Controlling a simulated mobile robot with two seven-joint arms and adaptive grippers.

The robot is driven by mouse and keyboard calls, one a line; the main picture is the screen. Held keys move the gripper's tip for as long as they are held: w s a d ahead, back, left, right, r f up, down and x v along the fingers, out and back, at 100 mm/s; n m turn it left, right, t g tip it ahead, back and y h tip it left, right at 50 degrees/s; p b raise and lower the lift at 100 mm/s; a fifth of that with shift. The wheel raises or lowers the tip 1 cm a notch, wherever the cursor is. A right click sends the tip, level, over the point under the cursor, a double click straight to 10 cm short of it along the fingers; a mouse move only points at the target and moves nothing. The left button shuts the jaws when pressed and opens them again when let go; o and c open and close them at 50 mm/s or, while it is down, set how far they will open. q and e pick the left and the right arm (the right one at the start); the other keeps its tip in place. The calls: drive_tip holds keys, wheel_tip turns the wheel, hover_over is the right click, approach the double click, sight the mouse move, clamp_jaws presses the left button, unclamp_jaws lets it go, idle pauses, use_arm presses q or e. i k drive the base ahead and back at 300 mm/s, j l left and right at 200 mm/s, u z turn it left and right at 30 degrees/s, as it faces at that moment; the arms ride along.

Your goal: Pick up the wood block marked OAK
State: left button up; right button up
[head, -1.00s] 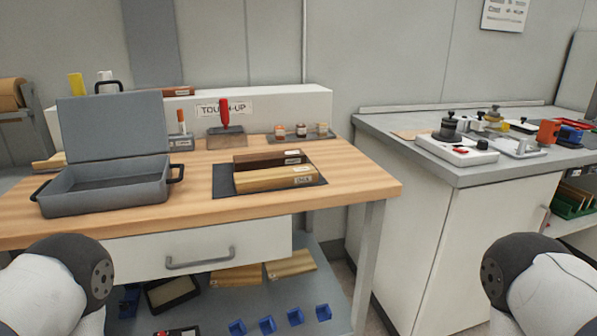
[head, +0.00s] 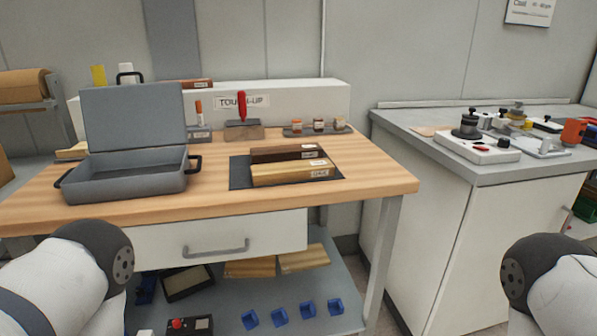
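Two wood blocks lie side by side on a dark mat (head: 240,176) on the wooden bench. The front block (head: 282,173) is light tan with a pale label at its right end. The rear block (head: 280,154) is dark brown, also with a label at its right end. The lettering on both labels is too small to read for certain, so I cannot confirm which one says OAK. Parts of both my arms show at the lower left and lower right, apart from the bench top. Neither gripper is in view.
An open grey case (head: 130,182) stands on the bench (head: 375,178) left of the mat. A red-handled tool (head: 242,108) and small jars (head: 318,125) stand behind the blocks. A grey counter (head: 485,170) with equipment is at right, across a gap. Bare bench top lies right of the mat.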

sight(301, 170)
drive_tip(key=i+j+z, duration=0.2)
drive_tip(key=j, duration=0.2)
drive_tip(key=j+z, duration=0.2)
drive_tip(key=j, duration=0.15)
drive_tip(key=i+j+z, duration=0.2)
drive_tip(key=j, duration=0.25)
drive_tip(key=k, duration=0.05)
